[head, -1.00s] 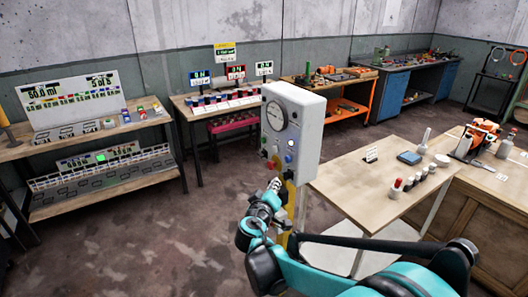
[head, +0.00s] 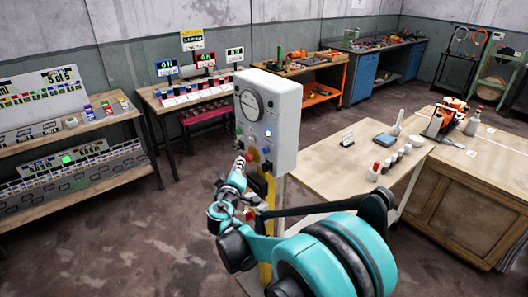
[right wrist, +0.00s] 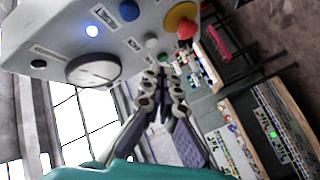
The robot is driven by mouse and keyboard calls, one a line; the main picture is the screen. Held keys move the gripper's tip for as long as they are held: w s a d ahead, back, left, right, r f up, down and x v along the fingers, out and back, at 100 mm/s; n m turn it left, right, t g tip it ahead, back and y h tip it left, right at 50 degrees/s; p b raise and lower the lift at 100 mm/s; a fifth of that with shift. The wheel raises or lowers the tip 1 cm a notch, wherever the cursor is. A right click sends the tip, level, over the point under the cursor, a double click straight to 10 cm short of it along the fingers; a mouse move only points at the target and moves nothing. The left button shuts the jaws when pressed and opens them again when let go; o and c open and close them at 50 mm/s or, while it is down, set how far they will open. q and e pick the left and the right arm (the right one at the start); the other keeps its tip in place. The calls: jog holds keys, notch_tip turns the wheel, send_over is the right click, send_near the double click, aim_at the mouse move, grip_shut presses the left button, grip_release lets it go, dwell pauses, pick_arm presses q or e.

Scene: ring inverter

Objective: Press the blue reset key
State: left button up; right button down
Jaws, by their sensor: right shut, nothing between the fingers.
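A pale grey control box (head: 268,115) stands on a yellow post, with a round dial (head: 252,103) on its face. In the right wrist view the panel shows a dark blue button (right wrist: 129,10), a glowing blue lamp (right wrist: 91,31), a pale round knob (right wrist: 152,41), a small green button (right wrist: 163,57) and a red mushroom button (right wrist: 186,28) on a yellow base. The glowing lamp also shows in the head view (head: 268,133). My right gripper (head: 243,158) is shut and empty in front of the lower panel. Its fingertips (right wrist: 163,72) appear near the green button, apart from the dark blue one. My left gripper is out of view.
A wooden table (head: 330,165) with several small bottles stands right of the box. Shelves with displays (head: 90,170) are at left. Benches line the back wall. The floor (head: 150,240) left of my arm is clear.

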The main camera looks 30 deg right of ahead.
send_near(263, 146)
jog(key=shift+w+d+f, duration=0.1)
jog(key=shift+w+d, duration=0.05)
jog(key=shift+w, duration=0.65)
jog(key=shift+w+d+f, duration=0.1)
jog(key=shift+w+d, duration=0.1)
jog(key=shift+w, duration=0.65)
jog(key=shift+d, duration=0.2)
jog(key=shift+d, duration=0.25)
jog(key=shift+d, duration=0.5)
dwell(0.7)
jog(key=shift+r, duration=0.1)
jog(key=shift+a, duration=0.95)
jog(key=a, duration=0.5)
jog(key=shift+s, duration=0.2)
